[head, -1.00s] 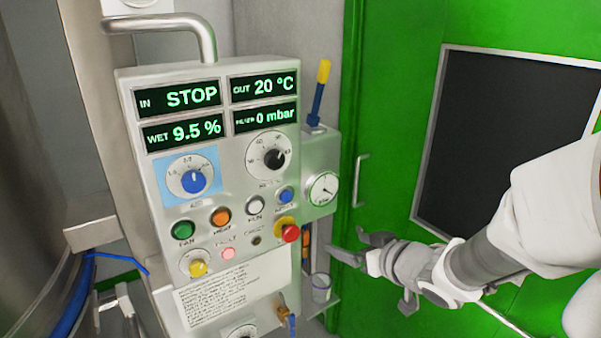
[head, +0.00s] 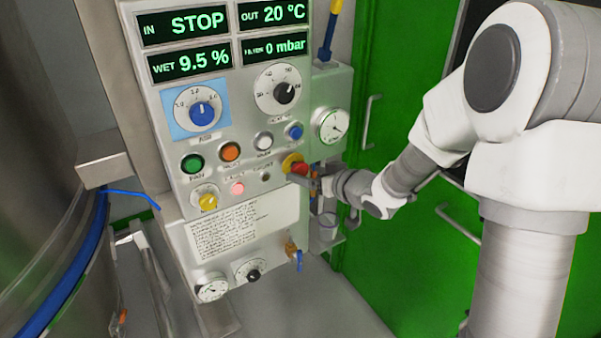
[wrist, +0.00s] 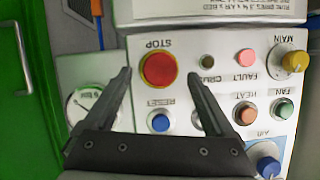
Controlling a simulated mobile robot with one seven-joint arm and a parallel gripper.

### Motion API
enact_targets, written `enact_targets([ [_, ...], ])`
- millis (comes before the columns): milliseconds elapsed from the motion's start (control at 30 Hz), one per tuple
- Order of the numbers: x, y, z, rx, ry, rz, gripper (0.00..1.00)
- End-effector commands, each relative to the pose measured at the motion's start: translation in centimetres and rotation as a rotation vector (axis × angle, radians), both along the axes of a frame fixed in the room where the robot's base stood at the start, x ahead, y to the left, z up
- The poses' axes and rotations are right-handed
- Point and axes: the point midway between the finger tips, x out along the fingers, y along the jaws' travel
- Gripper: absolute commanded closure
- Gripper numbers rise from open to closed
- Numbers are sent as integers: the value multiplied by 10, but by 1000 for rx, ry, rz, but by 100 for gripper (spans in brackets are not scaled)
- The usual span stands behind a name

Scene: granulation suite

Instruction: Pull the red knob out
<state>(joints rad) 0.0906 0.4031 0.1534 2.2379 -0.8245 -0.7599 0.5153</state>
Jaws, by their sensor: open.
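The red knob (head: 298,167), a round stop button on a yellow collar, is at the lower right of the control panel (head: 290,222). In the wrist view, which is upside down, the red knob (wrist: 159,69) shows in full below the word STOP. My gripper (head: 307,180) is open in front of it and partly covers it in the head view. In the wrist view, my gripper (wrist: 160,78) has one finger on each side of the knob, with gaps to both. I cannot tell whether the fingertips reach its depth.
A blue button (wrist: 160,122) sits close to the knob, between the fingers in the wrist view. A gauge box (head: 330,125) is to the right of the panel. A small tap (head: 293,252) is below. A green door (head: 385,240) stands behind my arm.

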Motion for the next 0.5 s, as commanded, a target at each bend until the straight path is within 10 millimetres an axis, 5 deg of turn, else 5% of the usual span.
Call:
enact_targets([
  [200,23,18,-12,-1,1,2,11],
  [500,31,24,-16,-1,1,0,11],
])
